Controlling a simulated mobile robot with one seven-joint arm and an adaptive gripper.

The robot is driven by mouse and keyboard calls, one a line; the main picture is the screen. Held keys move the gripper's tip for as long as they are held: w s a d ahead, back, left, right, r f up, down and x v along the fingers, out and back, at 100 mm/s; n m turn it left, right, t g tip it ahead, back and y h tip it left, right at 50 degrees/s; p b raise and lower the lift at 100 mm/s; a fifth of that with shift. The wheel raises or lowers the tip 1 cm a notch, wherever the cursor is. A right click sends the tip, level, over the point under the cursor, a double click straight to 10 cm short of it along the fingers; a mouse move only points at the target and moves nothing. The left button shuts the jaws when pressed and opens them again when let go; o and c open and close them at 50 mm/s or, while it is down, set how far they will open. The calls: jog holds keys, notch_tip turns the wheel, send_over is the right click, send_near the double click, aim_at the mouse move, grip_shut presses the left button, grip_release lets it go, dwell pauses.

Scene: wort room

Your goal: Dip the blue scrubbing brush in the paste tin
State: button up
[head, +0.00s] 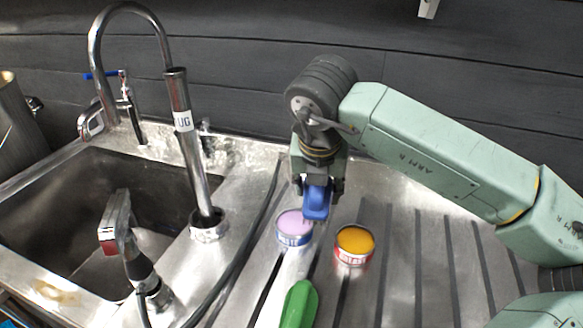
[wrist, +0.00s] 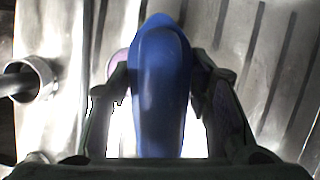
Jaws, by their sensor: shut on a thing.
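My gripper (head: 318,184) points down over the steel drainboard and is shut on the blue scrubbing brush (head: 317,201). In the wrist view, the brush (wrist: 162,90) fills the space between the two fingers. The paste tin (head: 293,238) is a small round tin with pink contents and a blue-and-white label. It stands upright just left of and below the brush. The brush overlaps the tin's right edge in the head view; I cannot tell whether they touch. In the wrist view, a pink part of the tin (wrist: 115,64) shows left of the brush, the rest hidden.
A second tin (head: 354,246) with orange contents and a red label stands right of the paste tin. A green object (head: 299,304) lies in front. A dark hose (head: 246,240) runs left of the tins. The sink (head: 70,205) and an upright metal pipe (head: 190,150) are further left.

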jog(key=shift+w+a+f+m+h+b, duration=0.1)
jog(key=shift+w+a+f+m+b, duration=0.2)
jog(key=shift+a+f, duration=0.55)
jog(key=shift+w+a+f+m+h+b, duration=0.15)
jog(key=shift+a+f+m, duration=0.25)
jog(key=shift+f, duration=0.7)
jog(key=shift+w+a+f+m+h+b, duration=0.1)
jog(key=shift+w+a+f+m+b, duration=0.2)
jog(key=shift+a+f, duration=0.55)
jog(key=shift+s+d+f+b, duration=0.15)
jog(key=shift+f+b, duration=0.4)
jog(key=shift+b, duration=0.45)
dwell(1.4)
notch_tip(320, 180, up, 7)
jog(key=p, duration=0.2)
jog(key=shift+r, duration=0.15)
dwell(0.5)
dwell(0.4)
notch_tip(320, 180, down, 2)
jog(key=shift+f+b, duration=0.1)
jog(key=shift+b, duration=0.9)
jog(key=shift+w, duration=0.2)
